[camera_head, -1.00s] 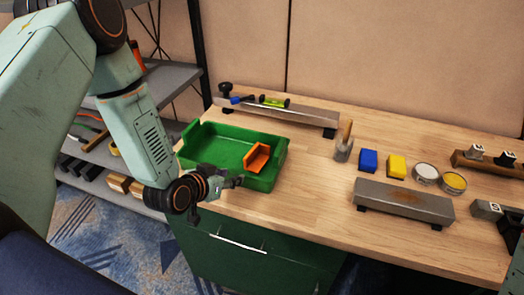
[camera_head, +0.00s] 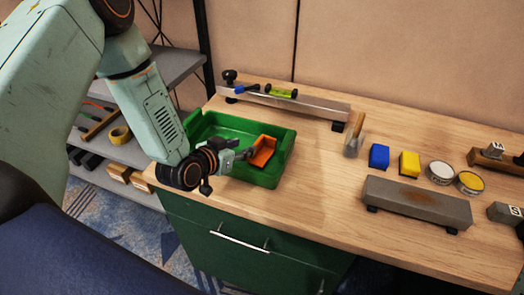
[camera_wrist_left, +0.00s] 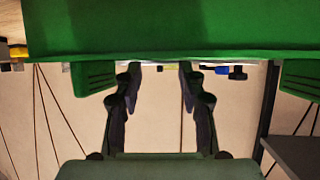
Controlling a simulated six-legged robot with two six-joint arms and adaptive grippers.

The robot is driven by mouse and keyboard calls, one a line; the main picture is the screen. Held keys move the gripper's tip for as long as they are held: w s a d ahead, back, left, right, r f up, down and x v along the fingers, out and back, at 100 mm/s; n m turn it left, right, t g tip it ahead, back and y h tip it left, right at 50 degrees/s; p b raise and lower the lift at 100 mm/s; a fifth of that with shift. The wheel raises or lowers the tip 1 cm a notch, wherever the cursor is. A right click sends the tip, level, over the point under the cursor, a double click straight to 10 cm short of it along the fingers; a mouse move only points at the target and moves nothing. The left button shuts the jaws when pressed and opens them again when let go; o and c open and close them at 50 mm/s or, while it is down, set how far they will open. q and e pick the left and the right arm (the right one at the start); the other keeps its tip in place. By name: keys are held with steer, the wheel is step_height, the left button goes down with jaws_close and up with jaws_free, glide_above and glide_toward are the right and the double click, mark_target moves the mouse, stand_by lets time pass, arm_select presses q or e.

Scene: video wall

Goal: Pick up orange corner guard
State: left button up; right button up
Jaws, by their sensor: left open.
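The orange corner guard (camera_head: 263,151) lies in the green tray (camera_head: 275,178), toward its right end. My left gripper (camera_head: 248,155) is at the tray, just left of the corner guard. Its fingers are small in the head view, and I cannot tell there whether they touch the guard. In the left wrist view my left gripper (camera_wrist_left: 160,72) shows two fingers apart with nothing between them. The green tray (camera_wrist_left: 170,30) fills the top of that view, and the corner guard does not show there. My right gripper is not in view.
The tray stands at the left end of the wooden bench (camera_head: 310,200). Behind it is a metal bar (camera_head: 300,104) with a yellow-green level.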

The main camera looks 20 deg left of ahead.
mark_target(255, 143)
arm_select(q)
steer(key=shift+w+f, duration=0.2)
steer(key=shift+w, duration=0.15)
steer(key=w, duration=0.1)
steer(key=w+d+f, duration=0.1)
steer(key=w, duration=0.1)
steer(key=shift+d+f+b, duration=0.2)
steer(key=shift+d+b, duration=0.1)
steer(key=shift+b, duration=0.1)
steer(key=x, duration=0.3)
steer(key=shift+w+a+f, duration=0.1)
steer(key=shift+a+f, duration=0.1)
steer(key=shift+a, duration=0.1)
steer(key=shift+d+r, duration=0.2)
steer(key=shift+d, duration=0.05)
steer(key=shift+c, duration=0.4)
steer(key=shift+a+f, duration=0.15)
steer(key=shift+a, duration=0.1)
steer(key=c, duration=0.4)
steer(key=shift+d, duration=0.2)
jaws_close()
steer(key=shift+a, duration=0.15)
